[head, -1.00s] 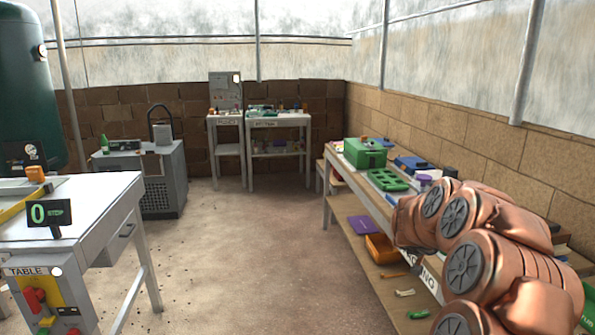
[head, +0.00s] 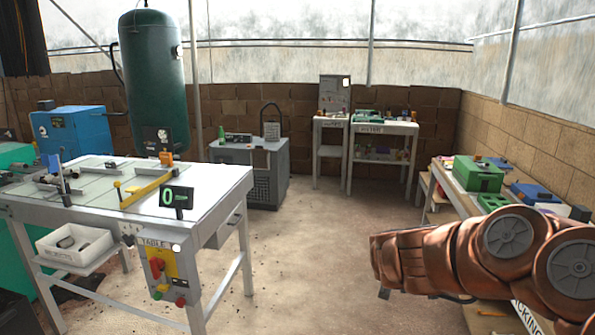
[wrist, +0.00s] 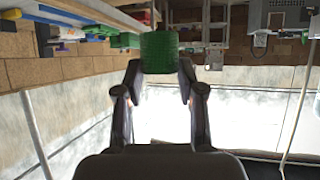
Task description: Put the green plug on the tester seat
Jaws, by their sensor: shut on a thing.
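The green plug (wrist: 159,52) shows in the wrist view as a ribbed green block between the two fingers. My gripper (wrist: 158,76) is shut on it, with a dark finger on each side. The wrist picture looks upside down, with benches along its top. In the head view my copper-coloured arm reaches across the lower right, and its end hides most of the gripper and the plug. I cannot pick out the tester seat for certain in either view.
A white table (head: 228,181) with a yellow rail and a "0" display (head: 176,197) stands at left. A grey cabinet (head: 262,185) and small benches (head: 385,127) stand at the back. A green box (head: 478,173) sits on the right bench. Open floor lies between.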

